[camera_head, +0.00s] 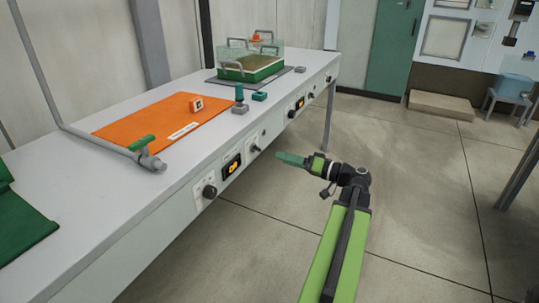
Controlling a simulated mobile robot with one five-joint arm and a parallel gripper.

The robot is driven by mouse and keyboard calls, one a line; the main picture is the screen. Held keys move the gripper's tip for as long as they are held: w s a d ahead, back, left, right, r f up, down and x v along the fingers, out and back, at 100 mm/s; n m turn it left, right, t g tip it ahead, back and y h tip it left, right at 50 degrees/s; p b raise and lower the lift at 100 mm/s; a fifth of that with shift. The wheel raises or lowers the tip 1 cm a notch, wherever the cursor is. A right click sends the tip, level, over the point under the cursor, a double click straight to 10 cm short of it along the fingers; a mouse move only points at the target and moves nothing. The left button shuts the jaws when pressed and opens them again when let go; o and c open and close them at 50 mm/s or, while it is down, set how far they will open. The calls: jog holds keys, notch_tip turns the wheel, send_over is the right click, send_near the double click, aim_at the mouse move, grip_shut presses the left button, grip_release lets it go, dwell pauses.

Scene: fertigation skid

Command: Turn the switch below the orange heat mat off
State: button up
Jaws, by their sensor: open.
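The orange heat mat (140,124) lies flat on the white bench. On the bench's front face below it are a black round knob (210,191), a lit orange display (232,167) and a small toggle switch (254,150). The switch is too small to tell which way its lever points. My gripper (280,157), with green fingers, is open and empty. It is in front of the bench, just right of the toggle switch in the picture, and appears apart from it.
A clear-covered green tray (250,65) stands farther along the bench. A second display (299,103) sits on the front face.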

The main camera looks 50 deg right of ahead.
jog(key=v, duration=0.7)
jog(key=shift+s, duration=0.2)
